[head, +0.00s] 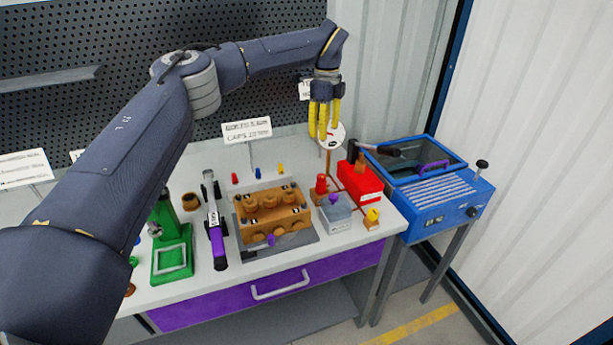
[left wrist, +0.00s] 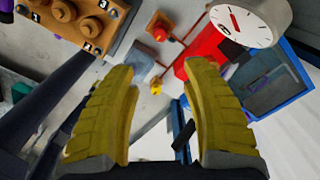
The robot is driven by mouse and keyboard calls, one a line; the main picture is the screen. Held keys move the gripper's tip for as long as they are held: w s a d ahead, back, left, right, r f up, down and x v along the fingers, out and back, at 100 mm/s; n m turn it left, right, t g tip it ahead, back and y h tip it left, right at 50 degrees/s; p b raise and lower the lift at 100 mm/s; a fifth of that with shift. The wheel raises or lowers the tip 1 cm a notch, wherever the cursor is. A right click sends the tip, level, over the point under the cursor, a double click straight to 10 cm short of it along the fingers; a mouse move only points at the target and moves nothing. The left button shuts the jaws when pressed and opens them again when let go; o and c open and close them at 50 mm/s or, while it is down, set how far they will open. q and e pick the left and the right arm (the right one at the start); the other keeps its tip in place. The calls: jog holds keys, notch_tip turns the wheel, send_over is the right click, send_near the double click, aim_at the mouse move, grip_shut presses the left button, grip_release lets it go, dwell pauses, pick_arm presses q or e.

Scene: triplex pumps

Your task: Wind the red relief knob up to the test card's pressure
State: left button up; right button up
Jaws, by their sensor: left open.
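The red relief knob (head: 321,183) stands upright on a small brown block, left of the red pump box (head: 362,183). In the left wrist view the knob (left wrist: 161,31) shows beyond the fingertips, near the top. A white round gauge (head: 332,137) with a red needle stands on a brown stem behind it; its face (left wrist: 250,22) is at the upper right of the wrist view. My left gripper (head: 323,131) is open and empty, high above the knob and in front of the gauge. A white card (head: 305,90) is mostly hidden behind the gripper; its text is unreadable. My right gripper is out of view.
A grey block with a purple knob (head: 337,212) and a yellow knob (head: 372,215) stand near the red one. The brown pump block (head: 272,213) is to the left. A caps card (head: 247,131) stands behind.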

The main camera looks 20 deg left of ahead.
aim_at(322, 175)
pick_arm(q)
notch_tip(322, 175, down, 17)
jog(key=shift+a+f, duration=0.15)
dwell(0.5)
grip_shut()
dwell(0.5)
